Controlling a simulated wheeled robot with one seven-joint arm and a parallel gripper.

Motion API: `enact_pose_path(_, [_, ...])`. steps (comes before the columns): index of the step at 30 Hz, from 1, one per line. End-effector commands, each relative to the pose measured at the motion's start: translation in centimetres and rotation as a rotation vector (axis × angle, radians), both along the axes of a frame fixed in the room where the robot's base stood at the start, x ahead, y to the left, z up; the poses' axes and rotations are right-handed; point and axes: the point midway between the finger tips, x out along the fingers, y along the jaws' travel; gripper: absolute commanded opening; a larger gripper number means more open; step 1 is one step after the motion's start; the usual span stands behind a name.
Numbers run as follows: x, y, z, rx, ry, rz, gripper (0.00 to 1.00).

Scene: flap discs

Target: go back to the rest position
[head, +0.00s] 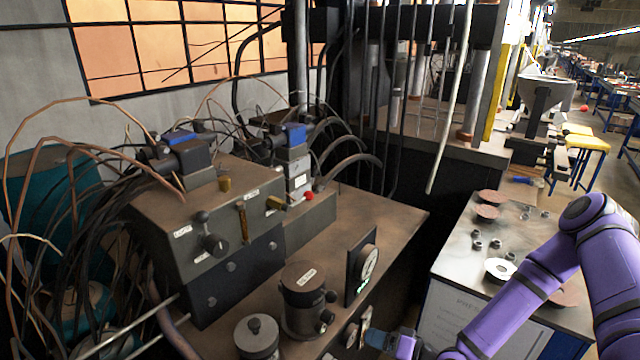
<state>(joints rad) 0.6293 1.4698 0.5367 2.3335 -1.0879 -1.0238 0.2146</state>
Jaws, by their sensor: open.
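My gripper (374,338) shows only partly at the bottom edge, at the end of my bent purple arm. It is in front of the brown machine bench and left of the grey-topped table (455,262). Its fingers are small and cut off here, and I see nothing held in it. On the table, reddish-brown discs lie flat at the back, one (490,197) behind another (487,212). A third brown disc (566,296) is partly hidden by my arm.
A knobbed cylinder (303,300) stands close to my gripper. Several small metal nuts (477,245) lie on the table.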

Motion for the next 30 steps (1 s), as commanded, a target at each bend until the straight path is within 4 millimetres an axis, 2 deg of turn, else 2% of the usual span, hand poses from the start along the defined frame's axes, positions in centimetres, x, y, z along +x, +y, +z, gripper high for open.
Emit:
enact_pose_path(8, [2.1, -3.7, 1.2, -0.328, 0.013, 0.113, 0.61])
enact_pose_path(14, [3.6, -6.7, 3.3, -0.548, 0.028, 0.157, 0.61])
enact_pose_path(23, [5.5, -11.2, 8.5, -0.845, 0.064, 0.165, 0.61])
enact_pose_path(30, [6.1, -14.2, 14.2, -1.042, 0.100, 0.128, 0.61])
